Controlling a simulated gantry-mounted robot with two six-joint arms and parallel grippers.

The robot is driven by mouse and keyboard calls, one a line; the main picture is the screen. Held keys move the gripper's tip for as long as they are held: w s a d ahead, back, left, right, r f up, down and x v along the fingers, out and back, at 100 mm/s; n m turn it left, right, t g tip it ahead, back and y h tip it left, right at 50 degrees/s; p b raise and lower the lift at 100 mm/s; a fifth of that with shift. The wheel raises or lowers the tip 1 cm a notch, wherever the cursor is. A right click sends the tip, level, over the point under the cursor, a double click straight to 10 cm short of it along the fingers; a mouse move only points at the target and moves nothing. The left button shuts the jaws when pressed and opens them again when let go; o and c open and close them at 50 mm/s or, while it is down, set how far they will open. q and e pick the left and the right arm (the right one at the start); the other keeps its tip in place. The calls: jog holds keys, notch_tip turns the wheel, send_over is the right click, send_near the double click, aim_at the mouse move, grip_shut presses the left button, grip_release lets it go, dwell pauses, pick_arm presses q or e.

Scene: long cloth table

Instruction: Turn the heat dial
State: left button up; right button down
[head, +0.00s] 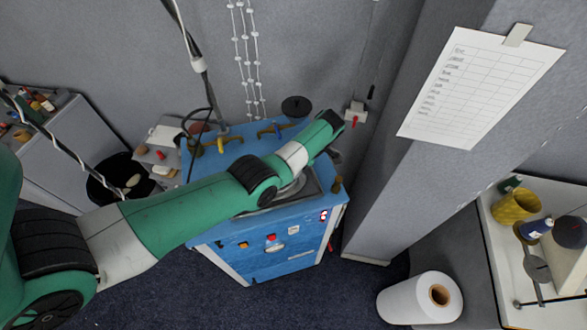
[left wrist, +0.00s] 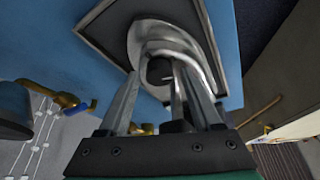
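A blue machine (head: 262,262) stands on the floor, with a red knob (head: 271,238), an orange-yellow knob (head: 244,244) and a small lit switch (head: 323,215) on its front. No label is readable, so I cannot tell which is the heat dial. My left arm reaches across the machine's top, and its gripper is hidden behind the arm in the head view. In the left wrist view, my left gripper (left wrist: 160,72) has its fingers apart over a shiny round metal fitting (left wrist: 140,38) set in a dark square frame. Contact is unclear. My right gripper is not in view.
Yellow taps (head: 222,144) stand on the machine's back edge. A dark bin (head: 118,178) is to its left. A grey pillar rises at its right, with a paper chart (head: 480,85). A white roll (head: 420,299) and a white bench (head: 508,265) are at right.

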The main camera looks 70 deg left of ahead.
pick_arm(q)
grip_shut()
jog(key=shift+r, duration=0.1)
jog(key=shift+r+m+p, duration=0.15)
jog(key=shift+m+p, duration=0.15)
jog(key=shift+p, duration=0.45)
jog(key=m+p, duration=0.1)
jog(key=p, duration=0.1)
jog(key=shift+s+d+m+y+p, duration=0.1)
jog(key=shift+m+y+p, duration=0.25)
jog(key=shift+m+y, duration=0.05)
jog(key=shift+m+t+p, duration=0.35)
jog(key=shift+m+t, duration=0.15)
jog(key=shift+m, duration=0.2)
jog(key=shift+s+f+m+t+y, duration=0.1)
jog(key=shift+m+t+y, duration=0.2)
jog(key=shift+m, duration=0.65)
jog(key=shift+f+m+t+y, duration=0.1)
jog(key=shift+m+t+y, duration=0.2)
jog(key=shift+m, duration=0.65)
